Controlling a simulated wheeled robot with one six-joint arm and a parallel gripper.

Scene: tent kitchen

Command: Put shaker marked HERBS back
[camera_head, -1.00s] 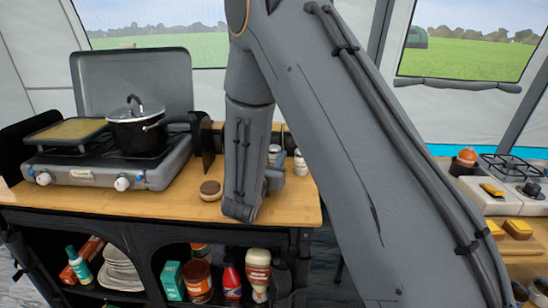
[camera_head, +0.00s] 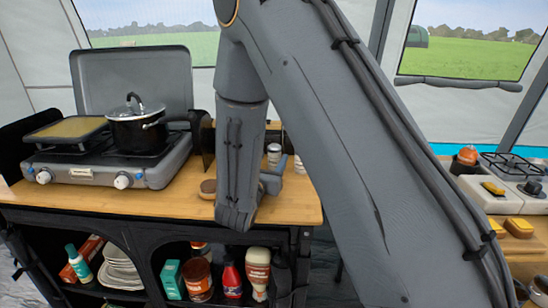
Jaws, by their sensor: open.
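A small shaker (camera_head: 274,155) with a grey top stands at the back right of the wooden counter, partly behind my arm. A second shaker (camera_head: 299,165) shows only as a sliver to its right. Their labels are too small to read, so I cannot tell which is marked HERBS. My gripper (camera_head: 272,181) is over the right part of the counter, in front of the shakers. Its fingers are mostly hidden behind my wrist. It is open, and I see nothing held in it.
A camping stove (camera_head: 95,165) with a black pot (camera_head: 138,133) fills the counter's left. A round brown-topped item (camera_head: 208,188) lies left of my wrist. Shelves below hold plates (camera_head: 120,268) and bottles (camera_head: 258,270). Another table (camera_head: 525,250) stands at right.

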